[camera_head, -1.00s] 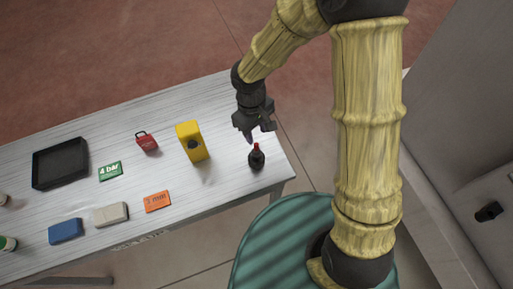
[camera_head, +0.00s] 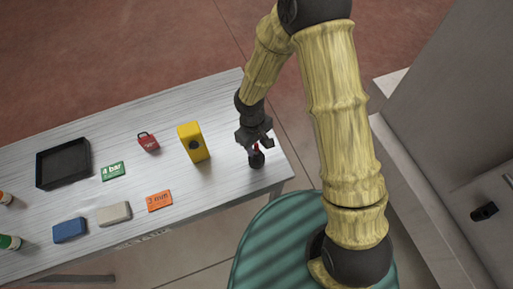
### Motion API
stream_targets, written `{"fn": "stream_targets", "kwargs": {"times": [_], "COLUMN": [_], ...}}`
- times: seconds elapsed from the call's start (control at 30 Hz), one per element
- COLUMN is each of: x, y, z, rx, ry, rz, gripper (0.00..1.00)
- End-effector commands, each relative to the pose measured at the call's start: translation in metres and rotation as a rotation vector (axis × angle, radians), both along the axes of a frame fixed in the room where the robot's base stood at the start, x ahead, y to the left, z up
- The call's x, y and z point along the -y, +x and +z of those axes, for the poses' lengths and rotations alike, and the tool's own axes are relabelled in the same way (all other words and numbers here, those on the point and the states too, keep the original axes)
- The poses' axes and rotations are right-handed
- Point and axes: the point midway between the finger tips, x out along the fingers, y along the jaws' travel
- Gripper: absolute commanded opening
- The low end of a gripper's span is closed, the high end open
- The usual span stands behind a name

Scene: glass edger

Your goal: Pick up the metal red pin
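The red pin (camera_head: 256,149) stands upright in a small dark round base (camera_head: 257,161) near the right end of the table. Only a bit of its red part shows between my gripper's fingers. My gripper (camera_head: 256,146) is down at the pin, with its dark fingers on either side of it. The fingers look apart; whether they touch the pin I cannot tell.
On the table (camera_head: 208,215) a yellow block (camera_head: 193,142) stands left of my gripper. Further left are a red padlock (camera_head: 148,142), a green "4 bar" tag (camera_head: 113,171), an orange tag (camera_head: 160,201), a beige block (camera_head: 114,214), a blue block (camera_head: 69,230) and a black tray (camera_head: 63,163).

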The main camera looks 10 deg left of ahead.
Motion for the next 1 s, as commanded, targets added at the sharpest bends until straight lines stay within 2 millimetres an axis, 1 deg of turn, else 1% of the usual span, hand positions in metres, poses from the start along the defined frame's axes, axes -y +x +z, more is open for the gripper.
{"fn": "stream_targets", "kwargs": {"times": [0.13,0.63,0.83,1.0], "x": [0.0008,0.0008,0.0008,0.0007], "y": [-0.001,-0.0007,-0.0007,-0.0006], "z": [-0.0079,-0.0077,-0.0076,-0.0075], "rx": [0.0,0.001,0.001,0.001], "ry": [0.0,0.001,0.001,0.001], "rz": [0.001,0.0,0.0,0.0], "gripper": [0.4,0.4,0.01,0.0]}}
